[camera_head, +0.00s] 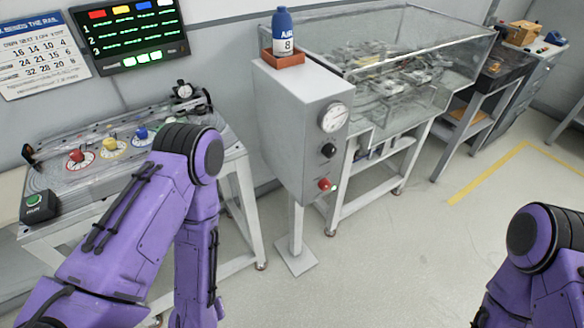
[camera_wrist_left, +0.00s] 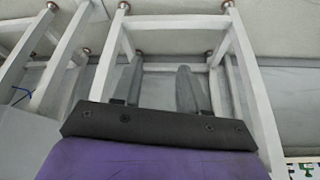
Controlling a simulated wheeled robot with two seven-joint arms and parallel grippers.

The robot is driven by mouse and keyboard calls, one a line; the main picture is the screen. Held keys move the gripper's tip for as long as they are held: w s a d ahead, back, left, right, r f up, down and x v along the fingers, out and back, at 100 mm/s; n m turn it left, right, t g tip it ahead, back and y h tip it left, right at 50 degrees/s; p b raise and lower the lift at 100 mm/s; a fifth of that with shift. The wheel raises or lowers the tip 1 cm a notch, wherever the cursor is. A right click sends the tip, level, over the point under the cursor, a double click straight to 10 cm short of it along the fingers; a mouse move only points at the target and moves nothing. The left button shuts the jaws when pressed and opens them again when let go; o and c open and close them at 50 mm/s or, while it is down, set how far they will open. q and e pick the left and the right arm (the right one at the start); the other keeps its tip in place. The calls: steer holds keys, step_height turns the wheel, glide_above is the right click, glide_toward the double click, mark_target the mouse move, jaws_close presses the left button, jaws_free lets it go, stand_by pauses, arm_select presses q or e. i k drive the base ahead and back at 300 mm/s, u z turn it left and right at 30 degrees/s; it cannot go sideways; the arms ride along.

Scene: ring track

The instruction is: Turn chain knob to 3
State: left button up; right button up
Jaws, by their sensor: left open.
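A red knob (camera_head: 76,156), a yellow knob (camera_head: 109,142) and a blue knob (camera_head: 141,133) stand on round dials on the grey track table at the left. A grey pedestal box (camera_head: 293,128) in the middle carries a round gauge (camera_head: 334,117), a black knob (camera_head: 328,150) and a red knob or button (camera_head: 324,184). I cannot read which knob is the chain knob, or its setting. My left gripper (camera_wrist_left: 158,70) shows in the left wrist view, open and empty, facing white table legs. It is out of the head view; my right gripper is not seen.
A green button box (camera_head: 38,206) sits at the track table's (camera_head: 60,185) front left corner. A blue bottle (camera_head: 283,32) stands in an orange tray (camera_head: 283,60) on the pedestal box. A glass-covered table (camera_head: 420,95) stands behind it. The floor at right centre is clear.

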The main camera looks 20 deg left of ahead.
mark_target(330, 151)
steer(key=u, duration=0.3)
steer(key=i, duration=1.05)
steer(key=u, duration=0.35)
